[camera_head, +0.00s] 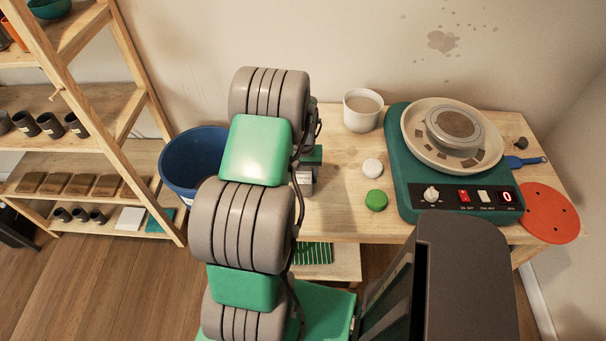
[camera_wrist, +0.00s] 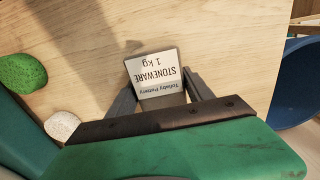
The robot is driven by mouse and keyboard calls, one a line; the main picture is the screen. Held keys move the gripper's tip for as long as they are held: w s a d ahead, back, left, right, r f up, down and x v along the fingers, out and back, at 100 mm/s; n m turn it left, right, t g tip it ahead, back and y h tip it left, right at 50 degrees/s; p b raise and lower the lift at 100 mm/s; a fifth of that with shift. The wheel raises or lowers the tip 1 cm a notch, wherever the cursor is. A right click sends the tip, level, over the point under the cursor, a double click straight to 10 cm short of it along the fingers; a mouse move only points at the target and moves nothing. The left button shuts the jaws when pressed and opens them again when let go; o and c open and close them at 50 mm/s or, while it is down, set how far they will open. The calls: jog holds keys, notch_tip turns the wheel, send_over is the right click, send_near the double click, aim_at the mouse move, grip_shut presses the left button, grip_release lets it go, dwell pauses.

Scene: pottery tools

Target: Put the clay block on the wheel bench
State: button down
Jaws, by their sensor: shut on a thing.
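The clay block (camera_wrist: 153,72) shows in the wrist view as a small block with a white label reading "STONEWARE 1 kg". My gripper (camera_wrist: 160,88) is shut on it, one finger on each side. In the head view the block (camera_head: 305,187) is mostly hidden by my arm, below my gripper (camera_head: 311,165), at the left part of the wheel bench (camera_head: 335,215). The pale wooden bench top (camera_wrist: 215,40) lies under the block in the wrist view. Whether the block touches the bench top or hangs just above it, I cannot tell.
On the bench are a green sponge (camera_head: 376,200), a whitish round piece (camera_head: 372,168), a white pot (camera_head: 362,110) and the pottery wheel (camera_head: 402,170). An orange disc (camera_head: 548,213) lies at the right. A blue bucket (camera_head: 185,165) stands left of the bench, beside a wooden shelf (camera_head: 137,160).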

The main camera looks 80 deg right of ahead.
jog(key=shift+d, duration=0.1)
jog(key=shift+f, duration=0.15)
jog(key=shift+c, duration=2)
grip_release()
